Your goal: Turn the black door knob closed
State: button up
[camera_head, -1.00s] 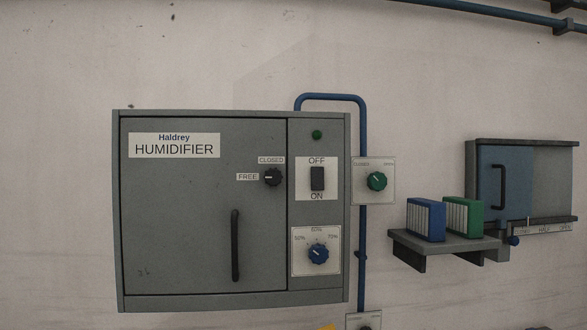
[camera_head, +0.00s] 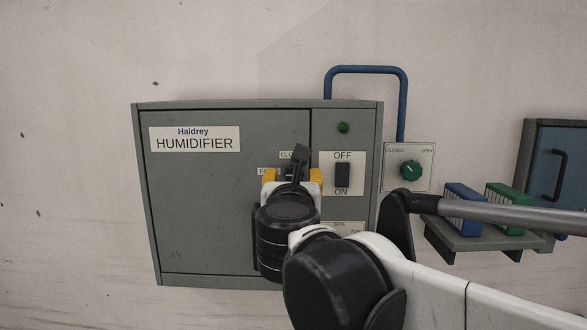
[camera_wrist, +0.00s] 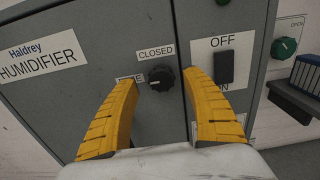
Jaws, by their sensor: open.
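The black door knob (camera_wrist: 161,78) is on the grey humidifier door, between the yellow fingers in the wrist view. Its pointer mark aims to the left, toward the FREE label, which a finger partly covers. The CLOSED label (camera_wrist: 156,52) is above the knob. My gripper (camera_wrist: 161,90) is open, with one yellow finger on each side of the knob. I cannot tell whether the fingers touch it. In the head view my gripper (camera_head: 292,174) is in front of the knob and hides most of it. The humidifier cabinet (camera_head: 215,225) has its door shut.
Right of the knob is a black OFF/ON switch (camera_head: 342,175) with a green lamp (camera_head: 343,127) above. A green valve knob (camera_head: 410,169) is on a wall plate further right. A shelf (camera_head: 470,240) with blue and green binders is behind my arm.

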jog(key=shift+w+d, duration=0.1)
jog(key=shift+w, duration=1.55)
jog(key=shift+c, duration=0.5)
jog(key=c, duration=1.1)
